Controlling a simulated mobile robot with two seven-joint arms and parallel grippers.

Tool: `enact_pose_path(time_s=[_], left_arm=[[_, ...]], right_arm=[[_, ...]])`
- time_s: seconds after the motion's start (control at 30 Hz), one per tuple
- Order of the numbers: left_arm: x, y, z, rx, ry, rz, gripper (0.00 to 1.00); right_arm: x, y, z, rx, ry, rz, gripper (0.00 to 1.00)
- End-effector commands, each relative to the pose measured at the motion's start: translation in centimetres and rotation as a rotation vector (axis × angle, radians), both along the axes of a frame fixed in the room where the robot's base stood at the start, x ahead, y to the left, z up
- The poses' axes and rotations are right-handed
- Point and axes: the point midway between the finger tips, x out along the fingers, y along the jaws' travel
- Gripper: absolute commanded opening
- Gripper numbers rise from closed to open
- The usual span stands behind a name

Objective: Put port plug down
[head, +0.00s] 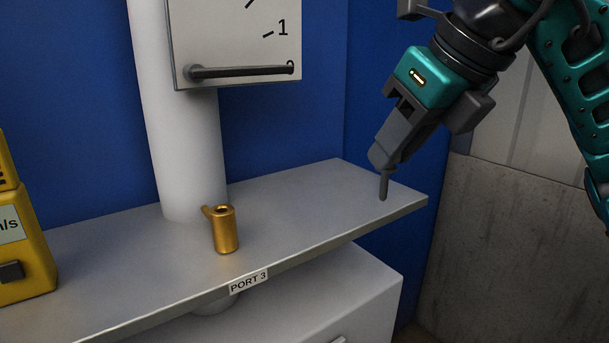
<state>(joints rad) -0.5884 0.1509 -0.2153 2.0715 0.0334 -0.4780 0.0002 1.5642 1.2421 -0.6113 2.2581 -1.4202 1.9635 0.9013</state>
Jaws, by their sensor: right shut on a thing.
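My right gripper (378,158) comes in from the upper right and points down over the right end of the grey shelf (310,205). It is shut on a slim dark grey pin, the port plug (384,186), which points downward. The plug's lower tip is at or just above the shelf top; I cannot tell whether it touches. Its upper part is hidden between the fingers. A brass cylinder (226,232) with a hole in its top and a small side spout stands upright on the shelf, left of the gripper. My left gripper is not in view.
A "PORT 3" label (248,282) is on the shelf's front edge. A white column (185,130) rises behind, with a panel and dark handle bar (240,71). A yellow box (22,245) stands at the left. The shelf between cylinder and plug is clear.

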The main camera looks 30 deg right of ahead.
Motion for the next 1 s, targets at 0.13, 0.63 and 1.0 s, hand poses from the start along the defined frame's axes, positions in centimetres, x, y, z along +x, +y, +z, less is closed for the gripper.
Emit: enact_pose_path(time_s=[0.13, 0.63, 1.0], left_arm=[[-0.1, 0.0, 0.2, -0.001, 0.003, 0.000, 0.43], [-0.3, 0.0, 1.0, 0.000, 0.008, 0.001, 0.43], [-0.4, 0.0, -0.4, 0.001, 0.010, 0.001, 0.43]], right_arm=[[4.2, 0.5, 0.1, 0.005, 0.003, 0.002, 0.00], [16.2, 1.3, 0.1, 0.001, 0.000, 0.001, 0.00], [15.8, 1.2, -4.7, -0.002, 0.002, 0.000, 0.00]])
